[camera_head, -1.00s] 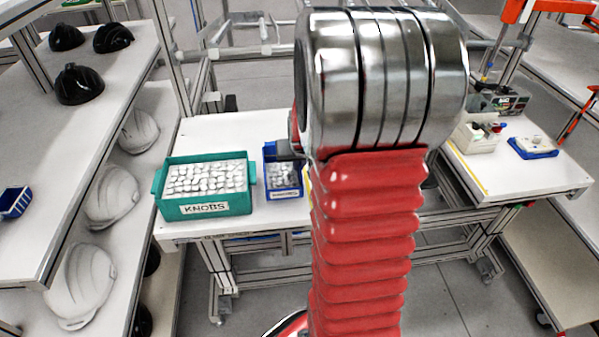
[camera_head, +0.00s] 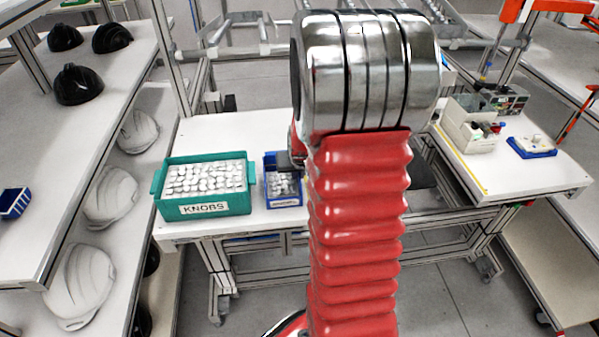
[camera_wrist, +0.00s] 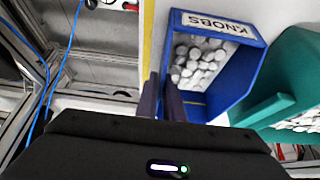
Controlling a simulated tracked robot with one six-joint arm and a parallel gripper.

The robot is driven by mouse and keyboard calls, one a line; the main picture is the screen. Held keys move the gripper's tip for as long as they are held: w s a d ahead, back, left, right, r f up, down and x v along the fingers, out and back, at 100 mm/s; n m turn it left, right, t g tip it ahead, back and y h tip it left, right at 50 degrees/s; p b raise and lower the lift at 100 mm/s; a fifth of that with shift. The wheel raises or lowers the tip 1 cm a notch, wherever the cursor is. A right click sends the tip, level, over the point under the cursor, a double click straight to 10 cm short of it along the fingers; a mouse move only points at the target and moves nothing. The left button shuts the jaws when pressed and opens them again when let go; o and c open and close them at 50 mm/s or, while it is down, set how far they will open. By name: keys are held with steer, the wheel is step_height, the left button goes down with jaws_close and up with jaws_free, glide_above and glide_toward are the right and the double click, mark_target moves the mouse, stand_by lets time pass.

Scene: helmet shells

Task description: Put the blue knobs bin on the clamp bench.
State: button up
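The blue knobs bin (camera_head: 284,201) is small, has a white front label and holds white knobs. In the head view it is over the white-topped bench (camera_head: 230,128), beside the larger teal bin; I cannot tell whether its base touches the top. In the wrist view the blue bin (camera_wrist: 228,75) is just ahead, tilted in the picture, its label reading KNOBS. My gripper (camera_wrist: 162,85) has its two dark fingers close together, one on each side of the bin's wall, pinching it. In the head view my arm hides most of the gripper. I cannot tell which bench is the clamp bench.
A teal KNOBS bin (camera_head: 204,188) stands just left of the blue bin. Another bench (camera_head: 503,168) at the right holds a light box and a blue tray (camera_head: 532,147). Shelves with helmets stand at the left. The bench top behind the bins is clear.

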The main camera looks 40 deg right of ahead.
steer(key=o, duration=0.3)
steer(key=shift+r, duration=0.15)
steer(key=shift+v, duration=6)
